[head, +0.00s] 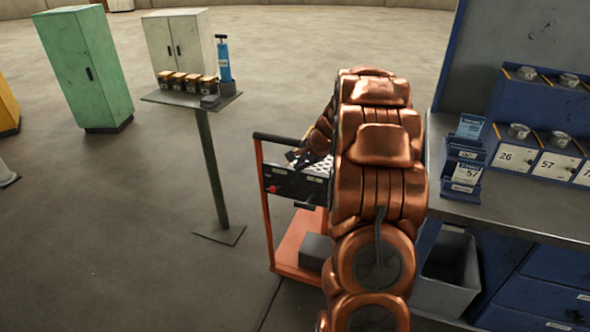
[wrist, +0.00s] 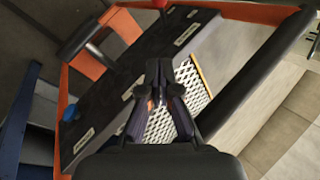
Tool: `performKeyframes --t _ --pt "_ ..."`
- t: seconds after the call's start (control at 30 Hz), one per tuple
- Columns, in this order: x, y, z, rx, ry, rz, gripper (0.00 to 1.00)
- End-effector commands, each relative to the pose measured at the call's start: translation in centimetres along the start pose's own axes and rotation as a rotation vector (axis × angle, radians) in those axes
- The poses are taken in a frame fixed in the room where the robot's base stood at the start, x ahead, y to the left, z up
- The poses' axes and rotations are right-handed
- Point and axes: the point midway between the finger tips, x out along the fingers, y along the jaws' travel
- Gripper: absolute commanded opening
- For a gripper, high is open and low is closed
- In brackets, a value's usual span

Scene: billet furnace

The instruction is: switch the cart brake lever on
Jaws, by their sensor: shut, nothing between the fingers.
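The orange cart (head: 264,215) stands left of my arm in the head view, with a black panel (head: 290,184) near its top. A red knob (head: 273,189) is on the panel; the wrist view shows a red knob (wrist: 159,3) and a blue knob (wrist: 70,107) at its two ends. A black rounded bar (wrist: 85,40) beside an orange part lies left of the panel; I cannot tell whether it is the brake lever. My gripper (wrist: 158,66) is shut and empty over the cart top, in front of the panel. Its fingers and body hide part of it.
A perforated white plate (wrist: 163,122) lies beneath my fingers. The cart's black push handle (wrist: 262,75) runs along the right. A blue workbench (head: 530,212) stands close right of my arm. A post table (head: 190,98) stands left, with open floor around it.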

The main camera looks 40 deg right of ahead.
Motion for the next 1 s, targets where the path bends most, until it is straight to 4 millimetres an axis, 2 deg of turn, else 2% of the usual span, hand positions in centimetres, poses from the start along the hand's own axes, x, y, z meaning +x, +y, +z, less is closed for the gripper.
performKeyframes --t 0.6,0.8,1.0 --pt "8.3 0.0 0.2 -0.001 -0.005 0.004 0.00" --pt "10.1 0.0 2.1 -0.001 -0.004 0.003 0.00" --pt "11.0 0.0 2.9 0.000 -0.003 0.002 0.00"
